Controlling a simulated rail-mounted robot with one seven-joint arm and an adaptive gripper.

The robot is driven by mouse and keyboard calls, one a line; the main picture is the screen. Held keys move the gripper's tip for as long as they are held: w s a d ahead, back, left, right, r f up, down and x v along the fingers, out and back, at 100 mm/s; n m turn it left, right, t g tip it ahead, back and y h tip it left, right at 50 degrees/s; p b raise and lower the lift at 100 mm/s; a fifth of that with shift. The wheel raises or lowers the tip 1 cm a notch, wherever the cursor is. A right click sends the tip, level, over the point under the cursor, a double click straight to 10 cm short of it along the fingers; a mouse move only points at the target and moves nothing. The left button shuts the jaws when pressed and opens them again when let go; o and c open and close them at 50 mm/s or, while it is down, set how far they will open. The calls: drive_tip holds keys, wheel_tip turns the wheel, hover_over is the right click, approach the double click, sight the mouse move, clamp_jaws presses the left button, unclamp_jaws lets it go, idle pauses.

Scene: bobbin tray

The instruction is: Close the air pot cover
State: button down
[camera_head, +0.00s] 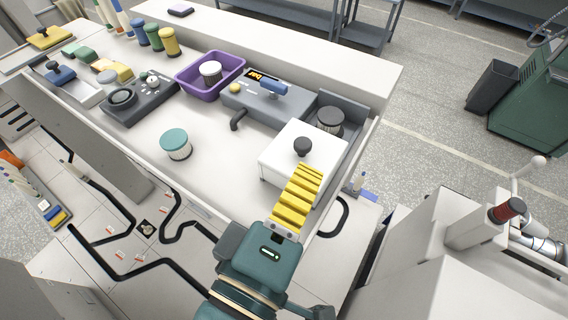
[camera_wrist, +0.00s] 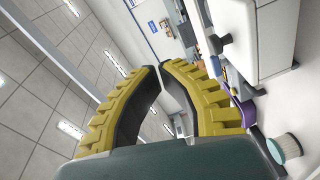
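My gripper (camera_head: 297,185) has ribbed yellow fingers. It is over the near side of a white box-like unit (camera_head: 272,174) with a dark round knob (camera_head: 303,146) on its top. I cannot tell from the head view whether the fingers touch the unit. In the wrist view my gripper (camera_wrist: 160,68) has its fingertips together with nothing between them. The white unit (camera_wrist: 278,35) and its knob (camera_wrist: 219,44) are right of the fingers there, apart from them. No part is clearly marked as the air pot cover, and I cannot tell whether the knobbed top is it.
Behind the white unit are a grey housing (camera_head: 352,122) with a dark cylinder (camera_head: 330,119) and a grey machine with a blue handle (camera_head: 272,87). A purple tray (camera_head: 188,87) and a teal-topped spool (camera_head: 175,140) are left. The table around the spool is clear.

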drive_tip(key=s+a+f+n+y+b, duration=0.2)
drive_tip(key=a+f+n+y, duration=0.1)
drive_tip(key=a+f, duration=0.4)
drive_tip(key=r+p, duration=0.1)
drive_tip(key=p, duration=0.2)
hover_over(284, 163)
drive_tip(key=s+a, duration=0.3)
drive_tip(key=shift+t, duration=0.3)
drive_tip(key=shift+w+d+f+p, duration=0.15)
drive_tip(key=shift+w+d+f, duration=0.15)
drive_tip(key=shift+w+d, duration=0.5)
drive_tip(key=shift+w+d+f+p, duration=0.15)
drive_tip(key=shift+w+d+f, duration=0.1)
drive_tip(key=shift+w+d, duration=0.5)
